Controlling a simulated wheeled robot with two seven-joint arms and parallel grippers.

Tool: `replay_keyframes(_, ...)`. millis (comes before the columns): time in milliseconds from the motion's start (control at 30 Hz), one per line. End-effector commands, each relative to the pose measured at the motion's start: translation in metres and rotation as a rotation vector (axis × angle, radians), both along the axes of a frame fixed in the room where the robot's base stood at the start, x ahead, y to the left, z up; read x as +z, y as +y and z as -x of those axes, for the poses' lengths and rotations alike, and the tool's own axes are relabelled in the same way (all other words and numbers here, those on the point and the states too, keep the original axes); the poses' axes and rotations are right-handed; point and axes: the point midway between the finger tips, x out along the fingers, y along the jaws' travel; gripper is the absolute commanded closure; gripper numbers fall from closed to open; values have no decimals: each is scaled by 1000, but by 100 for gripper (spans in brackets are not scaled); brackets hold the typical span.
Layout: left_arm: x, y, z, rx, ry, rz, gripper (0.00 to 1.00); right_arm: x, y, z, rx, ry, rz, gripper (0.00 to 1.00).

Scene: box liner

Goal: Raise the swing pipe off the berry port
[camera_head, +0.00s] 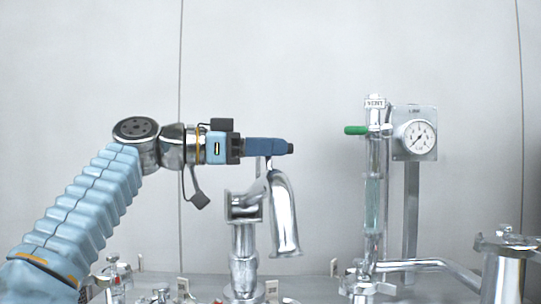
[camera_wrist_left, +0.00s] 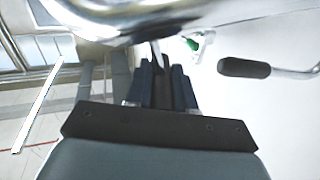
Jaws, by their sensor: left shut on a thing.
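The chrome swing pipe (camera_head: 283,215) curves down from its pivot on an upright post (camera_head: 243,245) in the head view. Its lower mouth hangs in the air above the deck. My left gripper (camera_head: 280,147) is level at the top of the pipe, shut on a thin metal stem of it. In the left wrist view, the stem sits between the dark fingers (camera_wrist_left: 161,85), and the blurred shiny pipe (camera_wrist_left: 130,18) crosses the top. I cannot make out which fitting is the berry port. My right gripper is not in view.
A vertical sight tube (camera_head: 373,205) with a green handle (camera_head: 356,130) and a pressure gauge (camera_head: 415,137) stand to the right. A capped metal fitting (camera_head: 505,265) is at far right. A black-gripped lever (camera_wrist_left: 243,68) shows in the wrist view. Small fittings line the deck's front.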

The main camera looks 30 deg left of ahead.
Motion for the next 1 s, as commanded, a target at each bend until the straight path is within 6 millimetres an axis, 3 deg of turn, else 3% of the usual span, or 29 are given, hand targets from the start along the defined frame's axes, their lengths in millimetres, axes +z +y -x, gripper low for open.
replay_keyframes(267,0,3,-2,9,2,2,100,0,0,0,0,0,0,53)
replay_keyframes(300,0,3,-2,9,2,1,74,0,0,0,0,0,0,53)
replay_keyframes(433,0,2,-2,7,3,1,54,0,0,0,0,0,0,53)
replay_keyframes(767,-1,3,1,4,2,2,54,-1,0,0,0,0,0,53)
replay_keyframes(1000,-1,30,31,8,2,2,54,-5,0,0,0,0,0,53)
